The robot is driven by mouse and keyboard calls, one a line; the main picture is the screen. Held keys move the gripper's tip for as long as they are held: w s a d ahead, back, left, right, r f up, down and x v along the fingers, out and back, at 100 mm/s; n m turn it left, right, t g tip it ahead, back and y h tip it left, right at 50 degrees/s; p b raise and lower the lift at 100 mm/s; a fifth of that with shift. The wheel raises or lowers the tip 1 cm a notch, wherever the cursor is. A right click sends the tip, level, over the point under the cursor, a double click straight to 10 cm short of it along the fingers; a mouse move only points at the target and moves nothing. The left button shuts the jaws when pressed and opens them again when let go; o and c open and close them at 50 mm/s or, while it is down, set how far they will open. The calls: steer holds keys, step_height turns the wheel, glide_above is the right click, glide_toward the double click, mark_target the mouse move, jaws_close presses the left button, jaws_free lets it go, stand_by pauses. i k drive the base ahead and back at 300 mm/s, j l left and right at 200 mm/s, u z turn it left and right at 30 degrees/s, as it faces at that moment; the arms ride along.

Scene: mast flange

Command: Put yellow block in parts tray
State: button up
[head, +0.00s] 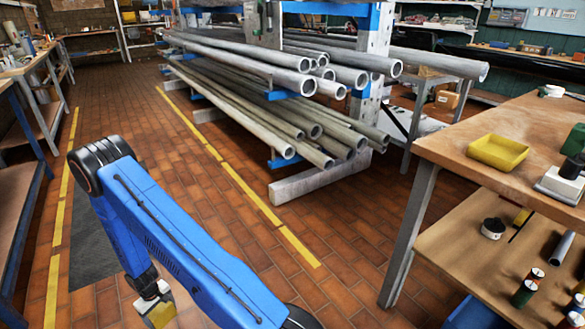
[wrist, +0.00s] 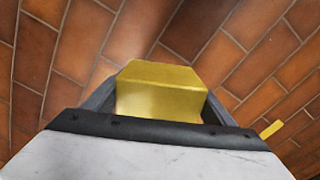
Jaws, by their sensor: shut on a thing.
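The yellow block (wrist: 160,92) is between the two dark fingers of my gripper (wrist: 158,100) in the wrist view, with brick floor beyond it. My gripper is shut on the block. In the head view my gripper (head: 155,302) hangs low at the bottom left, beside my blue arm, and the block (head: 161,314) shows partly at its end. A shallow yellow tray (head: 490,160), which looks like the parts tray, sits on the wooden bench top at the right, far from my gripper. Its inside looks empty.
The wooden bench (head: 450,130) has a lower shelf with cans and small parts. A black and white device (head: 562,182) stands right of the tray. A rack of long metal pipes (head: 290,90) fills the middle back. Tiled floor lies open between my arm and the bench.

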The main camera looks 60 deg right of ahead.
mark_target(498, 151)
steer(key=z, duration=1.5)
